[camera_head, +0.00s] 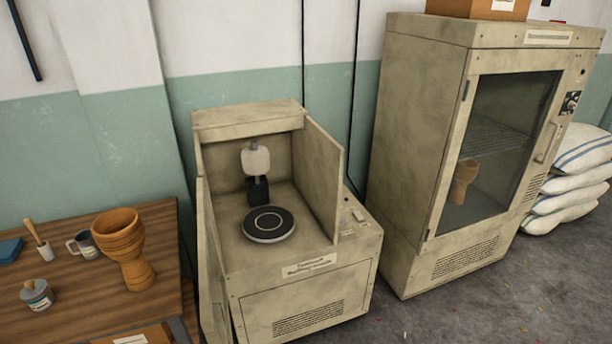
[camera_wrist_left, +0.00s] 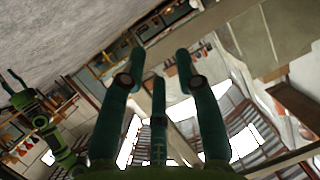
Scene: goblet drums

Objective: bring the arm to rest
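Neither gripper shows in the head view. In the left wrist view my left gripper (camera_wrist_left: 160,66) has its dark green fingers spread, with nothing between them. At the left of that view a second green arm, my right one, ends in a small gripper (camera_wrist_left: 12,83) whose fingers look apart and empty. In the head view an orange-brown goblet drum (camera_head: 122,248) stands on the wooden table (camera_head: 70,271) at left. Another goblet drum (camera_head: 462,181) stands behind the glass of the tall cabinet (camera_head: 420,140).
A beige machine (camera_head: 305,292) with a black round turntable (camera_head: 268,224) stands between table and cabinet. A mug (camera_head: 84,245), a small pot (camera_head: 37,295) and a blue item (camera_head: 9,250) are on the table. White sacks (camera_head: 578,165) are stacked at right.

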